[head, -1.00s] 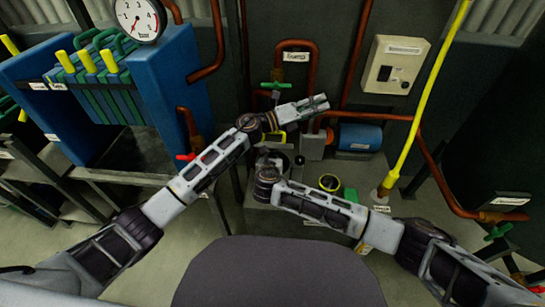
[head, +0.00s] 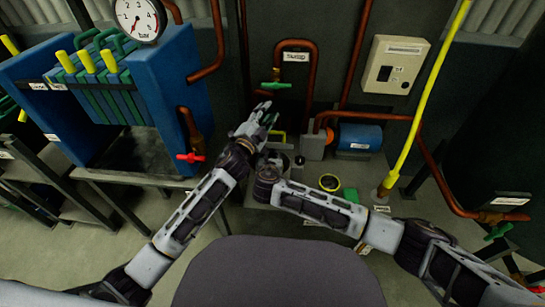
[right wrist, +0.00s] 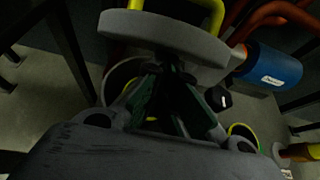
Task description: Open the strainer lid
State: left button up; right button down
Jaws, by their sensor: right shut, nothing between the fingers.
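The strainer lid (right wrist: 165,35) is a grey round disc with a yellow handle (right wrist: 205,15) at the top of the right wrist view. It stands tilted, its edge towards the camera, above the grey rim of the strainer (right wrist: 112,80). In the head view the yellow handle (head: 281,142) shows a little; my arms hide most of the strainer. My right gripper (right wrist: 174,75) is shut and empty, its tips close below the lid; I cannot tell whether they touch it. My left gripper (head: 266,109) is open and empty, beyond the strainer and to its left.
A blue cylinder (head: 360,137) and copper pipes stand behind on the right. A green-handled valve (head: 276,84) is behind my left gripper. A red-handled valve (head: 190,157) is to the left.

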pick_arm(q)
jog(key=s+a+f+n+g+y, duration=0.3)
jog(key=s+a+f+n+g, duration=0.15)
jog(key=s+f, duration=0.35)
jog(key=s+a+f+n+g+y, duration=0.35)
jog(key=s+f+n, duration=0.25)
jog(key=f, duration=0.5)
jog(key=s+f+n+g+h, duration=0.1)
jog(key=s+f+g, duration=0.2)
jog(key=s, duration=0.8)
jog(key=s+a+f+n+g, duration=0.1)
jog(key=s+f+g, duration=0.3)
jog(key=s, duration=0.8)
notch_tip(320, 180, down, 2)
jog(key=shift+n+g+h, duration=0.3)
jog(key=shift+n+h, duration=0.05)
jog(key=shift+n, duration=0.1)
jog(key=shift+s+a+f+p, duration=0.1)
jog(key=shift+a+f+p, duration=0.1)
jog(key=shift+p, duration=0.15)
